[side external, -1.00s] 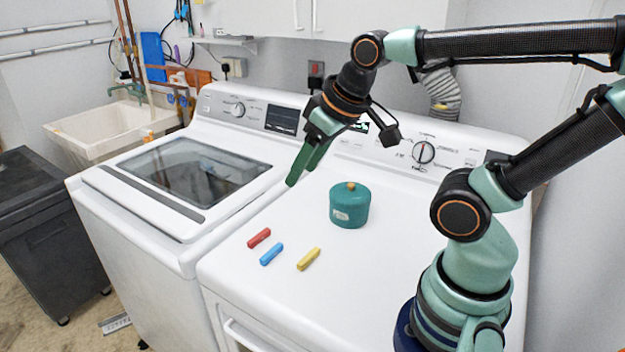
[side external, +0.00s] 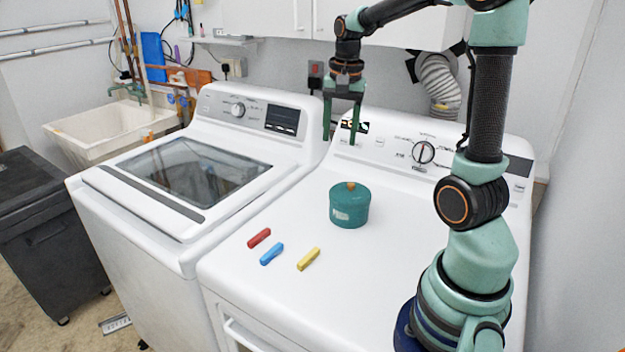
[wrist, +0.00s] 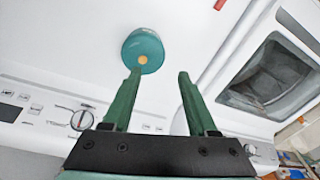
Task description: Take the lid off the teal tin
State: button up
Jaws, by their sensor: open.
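The teal tin (side external: 349,209) stands upright on the white dryer top, with its lid (side external: 350,190) on and an orange-brown knob (side external: 351,185) in the lid's middle. A pale label shows on its side. My gripper (side external: 339,141) is open and empty, fingers pointing down, above the tin and towards the control panel. In the wrist view the tin (wrist: 142,47) is ahead of my fingertips (wrist: 158,73), nearer the left finger, whose tip shows just beside the knob (wrist: 143,60).
Red (side external: 259,238), blue (side external: 271,253) and yellow (side external: 308,259) sticks lie on the dryer top (side external: 400,215) in front of the tin. The raised control panel (side external: 400,150) runs behind. A washer (side external: 150,215) stands at the left. Wall cupboards (side external: 265,18) hang above.

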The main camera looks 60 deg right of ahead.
jog(key=s+d+f+m+g, duration=0.1)
jog(key=d+f+m, duration=0.15)
jog(key=d, duration=0.25)
jog(key=m, duration=0.1)
send_over(351, 183)
jog(key=shift+y, duration=0.3)
notch_tip(351, 183, down, 7)
jog(key=shift+d+r, duration=0.1)
jog(key=shift+r, duration=0.1)
jog(key=shift+s+a+f, duration=0.1)
jog(key=shift+a+f, duration=0.05)
jog(key=shift+f, duration=1.2)
jog(key=shift+a+f, duration=0.1)
jog(key=shift+f, duration=1.2)
grip_shut()
